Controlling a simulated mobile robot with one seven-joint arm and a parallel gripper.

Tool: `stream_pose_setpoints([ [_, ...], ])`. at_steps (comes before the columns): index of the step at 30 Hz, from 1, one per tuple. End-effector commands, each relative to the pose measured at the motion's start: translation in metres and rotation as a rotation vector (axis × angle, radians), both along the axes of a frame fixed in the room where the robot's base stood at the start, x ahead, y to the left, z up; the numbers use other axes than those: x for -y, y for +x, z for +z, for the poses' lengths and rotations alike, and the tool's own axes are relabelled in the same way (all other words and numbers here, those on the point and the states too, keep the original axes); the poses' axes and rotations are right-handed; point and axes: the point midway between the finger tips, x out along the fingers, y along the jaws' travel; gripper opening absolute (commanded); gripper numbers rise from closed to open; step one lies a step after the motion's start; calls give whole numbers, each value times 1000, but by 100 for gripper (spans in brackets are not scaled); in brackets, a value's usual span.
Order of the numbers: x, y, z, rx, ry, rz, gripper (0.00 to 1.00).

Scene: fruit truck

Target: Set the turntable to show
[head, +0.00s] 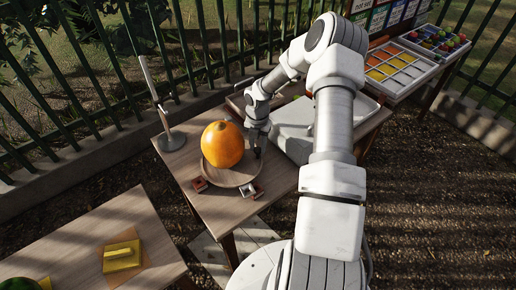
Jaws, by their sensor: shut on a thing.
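The turntable (232,177) is a round wooden disc on the small wooden table. A large orange pumpkin-like fruit (222,144) stands on it. My gripper (257,153) reaches down at the disc's right rear edge, beside the fruit. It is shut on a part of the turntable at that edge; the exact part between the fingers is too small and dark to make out. Small red-and-white markers lie near the disc, one at its left (199,184) and one at its front right (249,190).
A metal stand (171,141) with an upright post is at the table's back left corner. A pale grey box-like thing (293,138) is right of my gripper. Another table with a yellow block (122,257) is front left. A fruit rack (400,66) stands back right.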

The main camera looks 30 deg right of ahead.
Motion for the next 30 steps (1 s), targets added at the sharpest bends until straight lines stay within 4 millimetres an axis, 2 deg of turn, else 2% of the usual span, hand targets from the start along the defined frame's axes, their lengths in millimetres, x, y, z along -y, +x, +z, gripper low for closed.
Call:
stream_pose_setpoints([
  [13, 4, 16, 1, 2, -1, 162, 0],
  [30, 5, 20, 1, 1, 0, 210, 0],
])
